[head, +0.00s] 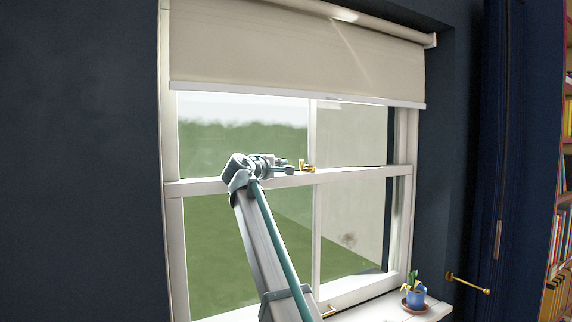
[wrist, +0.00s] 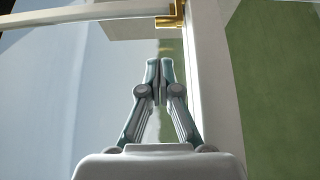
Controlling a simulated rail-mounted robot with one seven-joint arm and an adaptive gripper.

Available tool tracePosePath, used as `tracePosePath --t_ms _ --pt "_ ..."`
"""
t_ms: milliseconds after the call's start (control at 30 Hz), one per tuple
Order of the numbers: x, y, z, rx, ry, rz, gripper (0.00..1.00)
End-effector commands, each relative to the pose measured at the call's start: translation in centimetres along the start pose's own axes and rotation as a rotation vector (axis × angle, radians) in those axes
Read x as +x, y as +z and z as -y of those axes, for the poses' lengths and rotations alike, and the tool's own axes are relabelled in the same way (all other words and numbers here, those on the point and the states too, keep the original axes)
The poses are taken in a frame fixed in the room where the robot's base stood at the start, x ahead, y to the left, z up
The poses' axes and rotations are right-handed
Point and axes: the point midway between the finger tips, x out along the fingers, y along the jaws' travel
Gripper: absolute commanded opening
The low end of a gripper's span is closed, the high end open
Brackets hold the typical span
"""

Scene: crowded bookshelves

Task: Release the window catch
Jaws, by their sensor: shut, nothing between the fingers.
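The window catch (head: 307,167) is a small brass fitting on the white meeting rail of the sash window, near the central bar. In the wrist view the catch (wrist: 172,16) is at the top, on the rail, beyond my fingertips. My gripper (head: 290,169) is at the rail's height, just left of the catch in the head view. In the wrist view my gripper (wrist: 159,62) is shut and empty, its fingers pointing toward the catch with a gap between. The catch's lower parts are hard to make out.
A cream roller blind (head: 300,50) covers the window's top. A blue plant pot (head: 415,299) stands on the sill at the right. A brass handle (head: 468,284) projects near it. A bookshelf (head: 560,220) is at the far right. The dark wall at left is bare.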

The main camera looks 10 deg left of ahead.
Motion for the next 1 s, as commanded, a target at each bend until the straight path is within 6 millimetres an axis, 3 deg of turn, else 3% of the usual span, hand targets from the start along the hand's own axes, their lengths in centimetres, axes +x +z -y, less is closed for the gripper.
tracePosePath --t_ms 600,1000 --pt "8.6 -0.1 -0.3 0.001 -0.001 0.001 0.00" --pt "9.3 0.0 0.0 0.001 -0.001 0.000 0.00"
